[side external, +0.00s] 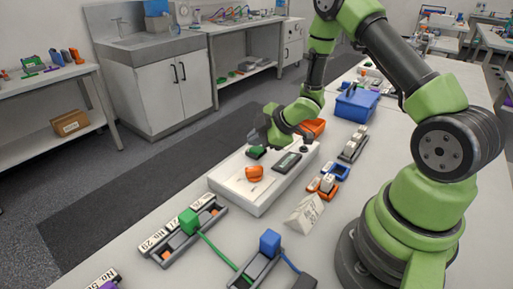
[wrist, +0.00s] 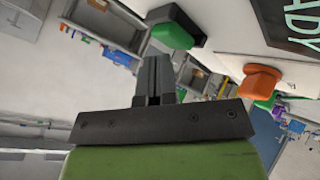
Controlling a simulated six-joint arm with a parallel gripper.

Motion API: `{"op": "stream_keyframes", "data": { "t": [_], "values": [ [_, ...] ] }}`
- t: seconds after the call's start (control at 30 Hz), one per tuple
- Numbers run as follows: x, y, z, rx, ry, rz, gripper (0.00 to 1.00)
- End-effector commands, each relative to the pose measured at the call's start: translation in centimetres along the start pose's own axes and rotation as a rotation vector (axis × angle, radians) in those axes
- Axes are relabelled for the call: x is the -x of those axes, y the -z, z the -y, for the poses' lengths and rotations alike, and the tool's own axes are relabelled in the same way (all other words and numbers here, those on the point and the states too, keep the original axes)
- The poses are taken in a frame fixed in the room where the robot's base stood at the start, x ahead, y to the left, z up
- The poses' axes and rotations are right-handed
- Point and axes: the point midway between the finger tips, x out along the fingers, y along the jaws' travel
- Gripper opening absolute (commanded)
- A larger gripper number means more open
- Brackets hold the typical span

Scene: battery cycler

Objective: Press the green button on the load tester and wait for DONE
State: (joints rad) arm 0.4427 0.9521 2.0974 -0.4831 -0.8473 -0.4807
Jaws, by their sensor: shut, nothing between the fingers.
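The load tester is a white box (side external: 236,190) on the bench, with a green button (side external: 257,152), an orange button (side external: 254,173) and a dark display (side external: 287,162). In the wrist view the green button (wrist: 174,36) on its black base is at the top, and the orange button (wrist: 261,82) is at the right. The display (wrist: 294,24) is cut off by the frame edge; the letters "ADY" are readable. My gripper (wrist: 153,60) is shut and empty. In the side view my gripper (side external: 256,136) is close above the green button; contact cannot be told.
A blue bin (side external: 356,104) and an orange tray (side external: 314,126) stand behind the tester. Battery holders with a green block (side external: 188,221) and a blue block (side external: 270,242) lie in front, with cables. A white folded card (side external: 304,214) stands at its right.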

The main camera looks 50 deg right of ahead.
Motion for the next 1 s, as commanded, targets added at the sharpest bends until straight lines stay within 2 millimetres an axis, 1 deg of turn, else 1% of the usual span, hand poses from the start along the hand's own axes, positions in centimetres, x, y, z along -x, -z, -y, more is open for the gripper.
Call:
{"op": "stream_keyframes", "data": {
  "t": [1.0],
  "values": [
    [-0.68, -0.50, 0.47, -0.001, 0.000, 0.000, 0.00]
  ]
}}
